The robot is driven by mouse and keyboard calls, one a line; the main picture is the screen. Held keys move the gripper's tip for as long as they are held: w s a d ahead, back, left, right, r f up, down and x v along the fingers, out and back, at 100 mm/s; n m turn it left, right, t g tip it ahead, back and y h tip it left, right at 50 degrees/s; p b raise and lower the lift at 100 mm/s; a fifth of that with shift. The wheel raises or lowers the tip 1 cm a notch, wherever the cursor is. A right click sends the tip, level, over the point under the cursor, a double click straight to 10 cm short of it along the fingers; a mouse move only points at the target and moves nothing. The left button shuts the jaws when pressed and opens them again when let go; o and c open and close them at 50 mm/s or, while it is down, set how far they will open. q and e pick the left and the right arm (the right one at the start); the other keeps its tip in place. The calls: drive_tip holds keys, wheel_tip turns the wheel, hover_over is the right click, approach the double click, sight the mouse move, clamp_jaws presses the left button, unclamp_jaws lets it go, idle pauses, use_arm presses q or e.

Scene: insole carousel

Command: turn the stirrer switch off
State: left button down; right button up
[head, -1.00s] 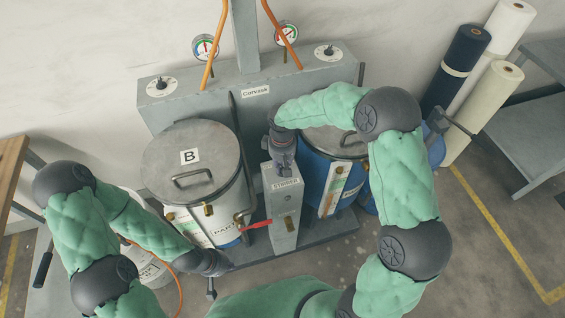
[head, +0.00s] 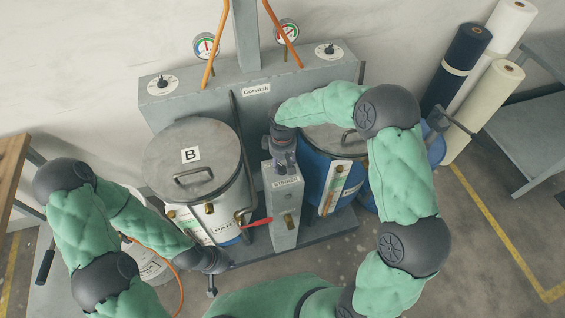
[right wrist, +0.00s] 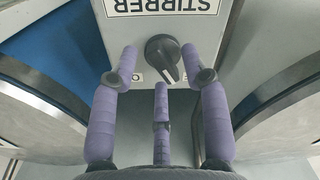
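The stirrer box (head: 284,215) is a grey post between the two tanks, with a STIRRER label (head: 286,182). In the right wrist view the label (right wrist: 162,5) is upside down above a dark round switch knob (right wrist: 162,52). The knob's pointer is towards the lower right of that picture; a small mark shows at its lower left. My right gripper (head: 283,160) is over the top of the box and hides the knob in the head view. Its fingers (right wrist: 160,68) are spread around the knob, apart from each other. My left gripper (head: 214,262) is low, near the stand's front left; its fingers are unclear.
Tank B (head: 160,160) stands left of the box, and a blue tank (head: 314,180) stands right. A red lever (head: 257,223) sticks out close to the box's left side. A grey cabinet (head: 200,105) with gauges is behind. Rolls (head: 455,70) stand at the right.

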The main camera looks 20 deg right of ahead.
drive_tip(key=shift+r, duration=0.1)
wheel_tip(320, 180, up, 12)
idle(0.6)
idle(0.5)
